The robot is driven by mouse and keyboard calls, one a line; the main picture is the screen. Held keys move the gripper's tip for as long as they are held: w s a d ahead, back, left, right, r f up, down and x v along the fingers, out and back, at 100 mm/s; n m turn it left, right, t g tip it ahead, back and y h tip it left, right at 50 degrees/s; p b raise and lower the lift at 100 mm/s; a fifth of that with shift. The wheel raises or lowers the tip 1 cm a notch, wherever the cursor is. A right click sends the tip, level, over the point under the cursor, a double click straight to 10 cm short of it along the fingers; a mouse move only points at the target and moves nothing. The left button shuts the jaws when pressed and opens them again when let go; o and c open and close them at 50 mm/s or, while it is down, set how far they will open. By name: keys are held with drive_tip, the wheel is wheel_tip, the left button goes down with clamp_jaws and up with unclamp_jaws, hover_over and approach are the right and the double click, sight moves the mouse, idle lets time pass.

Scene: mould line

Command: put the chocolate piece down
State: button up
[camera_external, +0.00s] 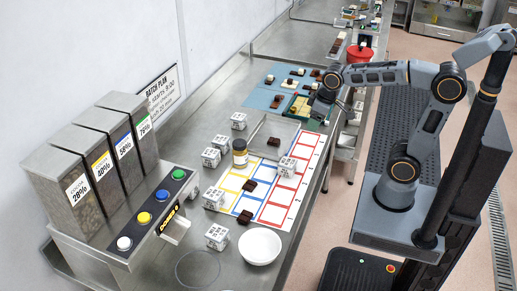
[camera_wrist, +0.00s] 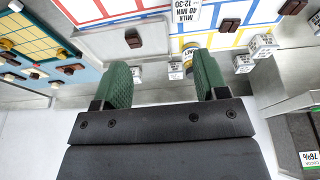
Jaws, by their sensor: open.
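My gripper (camera_external: 322,108) is open, over the right edge of the table beside a green and yellow tray (camera_external: 289,116). In the wrist view its two green fingers (camera_wrist: 163,70) stand apart with no piece between them. A dark chocolate piece (camera_external: 273,142) lies on a pale square tray (camera_external: 256,126); this piece also shows in the wrist view (camera_wrist: 132,37). Another dark piece (camera_external: 249,185) lies on the card with coloured boxes (camera_external: 275,213), and one more (camera_external: 247,212) lies lower on it. I cannot tell which piece the task means.
Several white printed cubes (camera_external: 211,157) stand around the card, with a yellow-labelled jar (camera_external: 240,152) and a white bowl (camera_external: 260,247). Blue mats (camera_external: 258,99) with pieces lie further back. A red pot (camera_external: 360,54) stands behind my arm. Dispensers (camera_external: 62,187) line the left.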

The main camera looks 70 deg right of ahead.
drive_tip(key=s+a+f+t, duration=0.1)
drive_tip(key=s+a+f, duration=0.1)
drive_tip(key=s, duration=0.6)
drive_tip(key=shift+a+f, duration=0.2)
drive_tip(key=shift+f, duration=0.05)
drive_tip(key=shift+o, duration=0.5)
